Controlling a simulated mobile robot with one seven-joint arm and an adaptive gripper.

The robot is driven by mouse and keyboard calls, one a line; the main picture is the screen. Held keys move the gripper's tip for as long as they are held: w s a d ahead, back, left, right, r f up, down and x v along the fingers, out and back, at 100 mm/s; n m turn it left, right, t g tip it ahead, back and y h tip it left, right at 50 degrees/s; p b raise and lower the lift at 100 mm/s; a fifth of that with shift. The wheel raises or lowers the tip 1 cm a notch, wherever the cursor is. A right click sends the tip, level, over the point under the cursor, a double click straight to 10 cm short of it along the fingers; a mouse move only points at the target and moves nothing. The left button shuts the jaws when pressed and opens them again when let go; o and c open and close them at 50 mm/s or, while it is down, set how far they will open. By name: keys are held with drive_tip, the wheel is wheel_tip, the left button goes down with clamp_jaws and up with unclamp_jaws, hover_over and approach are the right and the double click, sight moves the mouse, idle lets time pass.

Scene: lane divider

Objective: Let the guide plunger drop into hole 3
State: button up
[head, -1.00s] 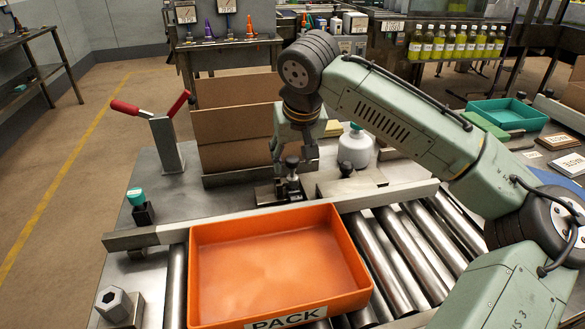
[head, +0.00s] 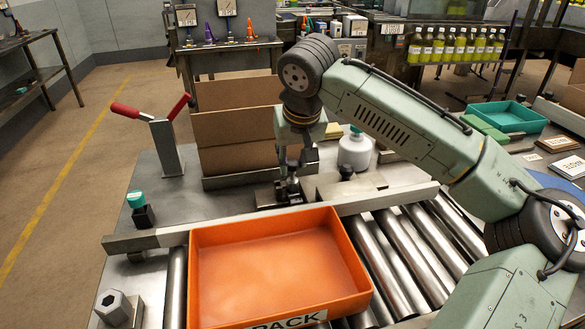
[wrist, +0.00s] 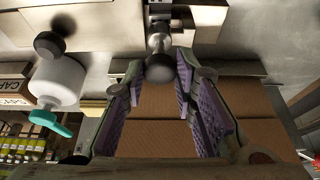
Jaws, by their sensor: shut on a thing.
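The guide plunger, with a dark round knob (head: 292,168) on an upright metal stem, stands on the metal divider block (head: 268,196) behind the rail. In the wrist view the knob (wrist: 160,68) sits between the fingertips, with the stem beyond it. My gripper (head: 294,160) points down over the plunger and is shut on it. It also shows in the wrist view (wrist: 158,60), with purple-padded fingers on both sides of the knob. The holes, hole 3 among them, are hidden beneath the block and gripper, so I cannot tell where the plunger's tip is.
An orange PACK tray (head: 203,278) lies on the rollers in front of the rail (head: 160,236). A cardboard box (head: 235,135) stands close behind my gripper. A white bottle (head: 354,152) and a second dark knob (head: 346,171) are to the right. A red-handled clamp (head: 165,145) stands left.

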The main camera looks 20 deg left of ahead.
drive_tip(key=shift+f, duration=0.55)
drive_tip(key=o, duration=1.1)
drive_tip(key=v, duration=1.2)
